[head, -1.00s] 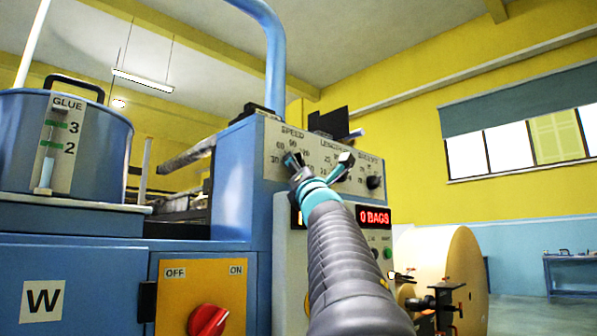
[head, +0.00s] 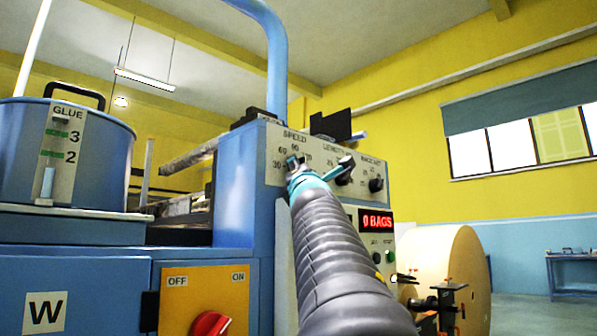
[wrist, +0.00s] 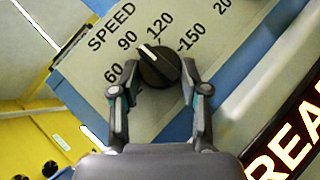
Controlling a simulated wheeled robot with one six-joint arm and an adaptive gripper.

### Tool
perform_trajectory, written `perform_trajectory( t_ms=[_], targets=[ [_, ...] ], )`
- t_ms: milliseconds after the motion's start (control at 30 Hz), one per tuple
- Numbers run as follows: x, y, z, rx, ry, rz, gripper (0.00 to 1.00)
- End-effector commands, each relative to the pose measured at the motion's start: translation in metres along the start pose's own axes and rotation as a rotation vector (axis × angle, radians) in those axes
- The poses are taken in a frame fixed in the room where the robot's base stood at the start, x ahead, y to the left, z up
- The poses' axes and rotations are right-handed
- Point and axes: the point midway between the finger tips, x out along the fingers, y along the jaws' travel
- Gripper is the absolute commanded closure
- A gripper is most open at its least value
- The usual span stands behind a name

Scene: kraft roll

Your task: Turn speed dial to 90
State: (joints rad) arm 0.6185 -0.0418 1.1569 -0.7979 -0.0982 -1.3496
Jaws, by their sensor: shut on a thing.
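The speed dial (wrist: 157,66) is a round black knob with a white pointer line, on a pale panel printed SPEED. In the wrist view its pointer lies between 90 and 120, nearer the 90 mark. My gripper (wrist: 160,78) has one finger on each side of the knob and is shut on it. In the head view my gripper (head: 295,168) reaches up to the panel under the word SPEED and hides most of the dial.
Two other black knobs sit to the right, the length knob (head: 344,172) and another knob (head: 376,185). Below are a red "0 BAGS" display (head: 376,222) and buttons. A red OFF/ON switch (head: 210,325), glue tank (head: 100,165) and paper roll (head: 440,265) are around.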

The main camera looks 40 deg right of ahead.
Motion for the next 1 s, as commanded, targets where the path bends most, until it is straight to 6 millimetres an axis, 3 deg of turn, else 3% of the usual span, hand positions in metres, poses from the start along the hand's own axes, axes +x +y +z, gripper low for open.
perform_trajectory(
  t_ms=[33,67,167,667,1000],
  targets=[
    [0.000,0.000,0.000,0.001,0.000,0.001,0.90],
    [0.000,0.000,0.000,0.001,0.000,0.001,0.52],
    [0.000,0.000,0.000,0.000,0.000,0.001,0.30],
    [-0.009,0.000,0.000,0.001,0.001,0.000,0.30],
    [-0.057,0.001,0.001,0.001,-0.001,0.001,0.30]
  ],
)
